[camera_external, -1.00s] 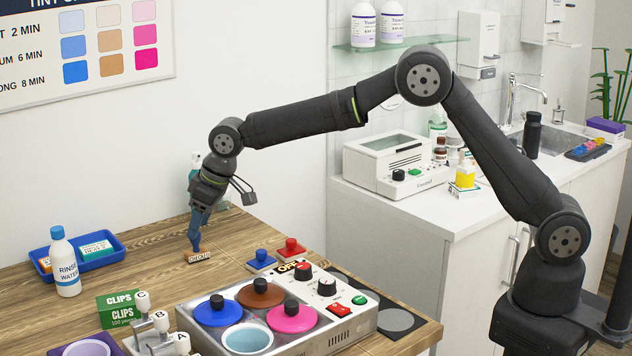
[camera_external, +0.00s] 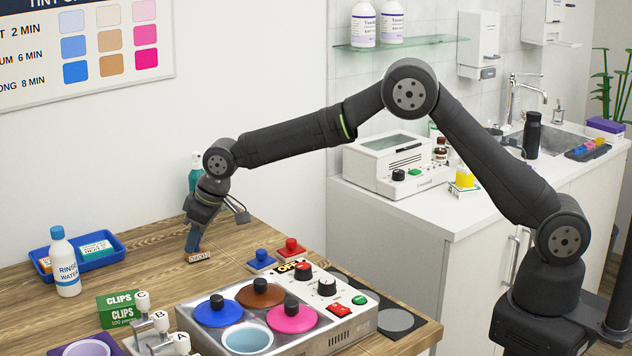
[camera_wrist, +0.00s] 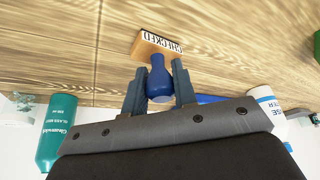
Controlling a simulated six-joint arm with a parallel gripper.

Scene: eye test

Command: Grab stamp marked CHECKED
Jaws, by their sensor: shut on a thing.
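The stamp marked CHECKED (camera_external: 198,258) is at the wooden table top behind the tint machine. In the wrist view its light wooden block (camera_wrist: 155,46) shows the CHECKED label, and its blue handle (camera_wrist: 158,82) points toward me. My gripper (camera_external: 193,245) points down over it. In the wrist view my two fingers (camera_wrist: 158,90) stand on either side of the blue handle and are shut on it. In the external view the fingers hide most of the handle. I cannot tell any gap between the block and the table.
The machine with coloured lids (camera_external: 340,330) is in front. A blue tray (camera_external: 113,240), a rinse water bottle (camera_external: 66,265) and a clips box (camera_external: 119,309) are left. A teal bottle (camera_wrist: 57,130) stands behind my gripper.

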